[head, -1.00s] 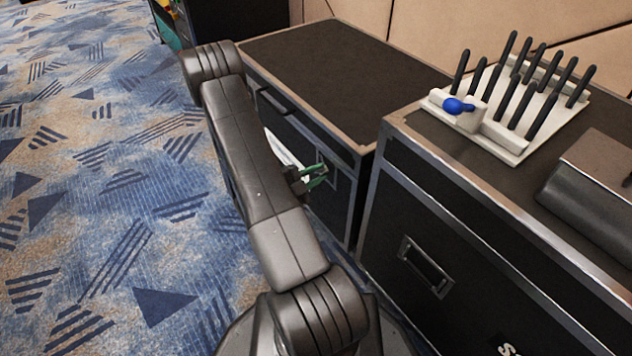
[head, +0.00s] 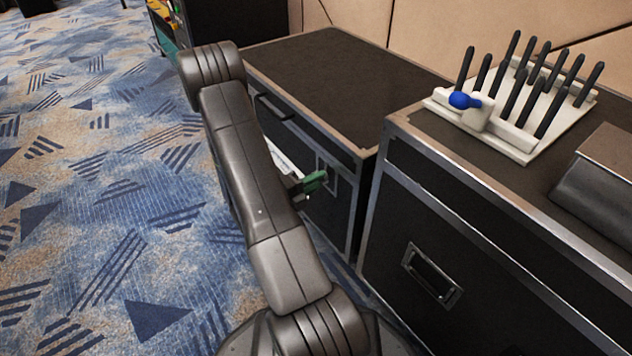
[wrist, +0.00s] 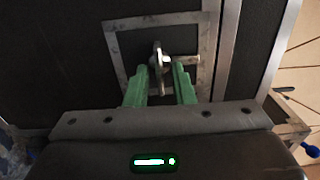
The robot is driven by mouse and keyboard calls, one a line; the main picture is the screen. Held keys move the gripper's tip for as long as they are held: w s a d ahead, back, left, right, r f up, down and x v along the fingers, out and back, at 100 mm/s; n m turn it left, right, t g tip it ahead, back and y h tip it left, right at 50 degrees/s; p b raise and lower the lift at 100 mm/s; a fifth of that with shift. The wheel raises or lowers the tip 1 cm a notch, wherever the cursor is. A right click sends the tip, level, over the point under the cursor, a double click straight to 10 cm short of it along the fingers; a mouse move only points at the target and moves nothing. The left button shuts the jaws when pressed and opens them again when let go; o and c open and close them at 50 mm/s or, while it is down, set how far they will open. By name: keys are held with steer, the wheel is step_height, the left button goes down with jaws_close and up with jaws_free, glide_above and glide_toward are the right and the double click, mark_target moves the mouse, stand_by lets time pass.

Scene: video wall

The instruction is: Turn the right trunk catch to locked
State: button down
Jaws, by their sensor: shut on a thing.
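The right trunk catch (wrist: 160,58) is a silvery metal turn piece in a square metal-framed recess (wrist: 118,42) on the dark trunk's front. In the head view its frame (head: 331,172) shows just past my fingertips. My gripper (wrist: 160,75) has green fingers, one on each side of the catch's knob, and is shut on it. In the head view the gripper (head: 316,181) is at the trunk front near its right end, and the fingers hide most of the catch. I cannot read the catch's exact angle.
The trunk (head: 340,80) has a bare dark top and a handle (head: 272,106) on its front. A second case (head: 430,220) stands close on the right. It bears a white rack (head: 520,150) with black rods and a blue knob. Patterned carpet lies open at left.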

stand_by(0.4)
steer(key=c, duration=1.6)
jaws_free()
steer(key=p+v, duration=0.3)
steer(key=v, duration=1)
steer(key=shift+s+a, duration=0.25)
steer(key=shift+a, duration=0.05)
steer(key=b+x, duration=0.3)
steer(key=x, duration=1)
steer(key=shift+w+d, duration=0.3)
